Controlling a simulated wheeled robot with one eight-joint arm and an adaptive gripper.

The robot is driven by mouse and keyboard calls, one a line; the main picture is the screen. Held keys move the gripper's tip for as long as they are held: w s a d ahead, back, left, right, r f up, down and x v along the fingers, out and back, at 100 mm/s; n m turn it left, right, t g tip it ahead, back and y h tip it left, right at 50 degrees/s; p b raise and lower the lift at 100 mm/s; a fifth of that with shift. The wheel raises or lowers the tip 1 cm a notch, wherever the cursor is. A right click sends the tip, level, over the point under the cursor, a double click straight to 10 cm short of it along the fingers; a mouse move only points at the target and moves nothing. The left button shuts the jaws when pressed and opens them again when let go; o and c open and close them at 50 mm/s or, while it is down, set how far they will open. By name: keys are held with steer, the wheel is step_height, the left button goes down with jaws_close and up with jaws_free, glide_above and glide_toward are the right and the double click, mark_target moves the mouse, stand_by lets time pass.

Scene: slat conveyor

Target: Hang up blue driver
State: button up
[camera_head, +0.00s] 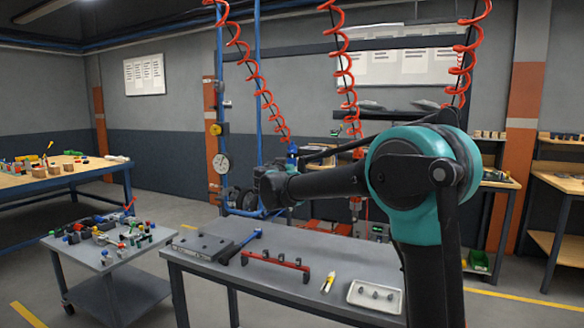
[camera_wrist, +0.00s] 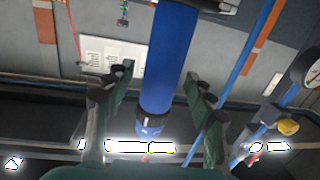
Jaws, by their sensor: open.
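The blue driver (camera_wrist: 170,55) is a blue cylinder that stands large between the two fingers in the wrist view. In the head view its blue top (camera_head: 292,151) shows just above my gripper (camera_head: 272,186), near the lower end of the left red coiled hose (camera_head: 262,80). The hose slants down to the right towards it. My gripper, also in the wrist view (camera_wrist: 158,78), is open, with one finger on each side of the driver. A gap shows on both sides. The driver's lower part is hidden in the head view.
A cluttered cart (camera_head: 110,262) stands left. Two more coiled hoses hang behind my arm.

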steer(key=v, duration=1.1)
steer(key=shift+s, duration=0.35)
